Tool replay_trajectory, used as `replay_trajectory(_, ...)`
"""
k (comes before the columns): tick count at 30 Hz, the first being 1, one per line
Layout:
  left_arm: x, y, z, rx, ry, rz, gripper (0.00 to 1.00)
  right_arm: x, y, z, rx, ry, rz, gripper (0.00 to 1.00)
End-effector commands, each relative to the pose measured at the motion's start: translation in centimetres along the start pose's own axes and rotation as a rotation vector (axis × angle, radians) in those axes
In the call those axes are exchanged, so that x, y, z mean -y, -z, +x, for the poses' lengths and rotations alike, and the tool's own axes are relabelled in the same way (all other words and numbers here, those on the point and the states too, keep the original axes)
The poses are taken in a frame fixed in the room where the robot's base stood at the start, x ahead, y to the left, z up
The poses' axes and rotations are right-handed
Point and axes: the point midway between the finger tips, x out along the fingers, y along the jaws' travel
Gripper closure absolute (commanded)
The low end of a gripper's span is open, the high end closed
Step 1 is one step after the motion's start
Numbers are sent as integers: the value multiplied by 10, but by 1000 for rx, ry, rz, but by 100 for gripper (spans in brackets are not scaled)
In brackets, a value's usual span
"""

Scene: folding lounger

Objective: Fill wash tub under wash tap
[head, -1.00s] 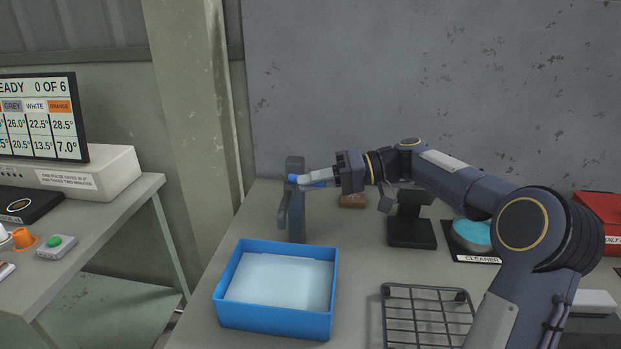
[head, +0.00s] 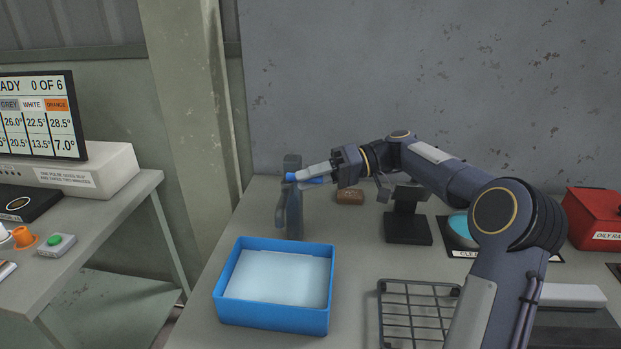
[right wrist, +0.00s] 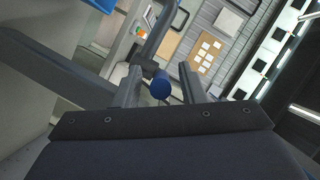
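The wash tub (head: 232,305) is a blue rectangular tub on the bench, with a pale, light-blue surface inside that looks like water. The wash tap (head: 294,212) is a dark grey post behind the tub, its spout on the tub's side. A blue lever (head: 312,181) sits near its top. My right gripper (head: 304,174) is at this lever. In the right wrist view, the lever's round blue end (right wrist: 161,90) shows between the two fingers (right wrist: 158,72), with gaps on both sides, so the gripper is open. Whether water flows cannot be seen. My left gripper is out of view.
A wire rack (head: 420,312) lies right of the tub. A black stand (head: 407,228), a brown block (head: 349,197), a teal cleaner pad (head: 458,225) and a red box (head: 592,218) stand farther back. A display (head: 38,115) is on the left bench.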

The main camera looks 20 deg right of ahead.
Motion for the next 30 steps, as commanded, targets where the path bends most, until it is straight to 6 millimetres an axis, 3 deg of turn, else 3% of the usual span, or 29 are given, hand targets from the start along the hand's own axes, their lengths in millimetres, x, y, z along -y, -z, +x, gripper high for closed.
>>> replay_trajectory(10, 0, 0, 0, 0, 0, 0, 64, 0, 0, -4, -2, 0, 0, 62)
replay_trajectory(21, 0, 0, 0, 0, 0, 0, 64, -1, 0, -62, -4, -2, 1, 62)
replay_trajectory(30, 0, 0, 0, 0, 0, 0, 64, 0, 0, -79, -1, 0, 1, 62)
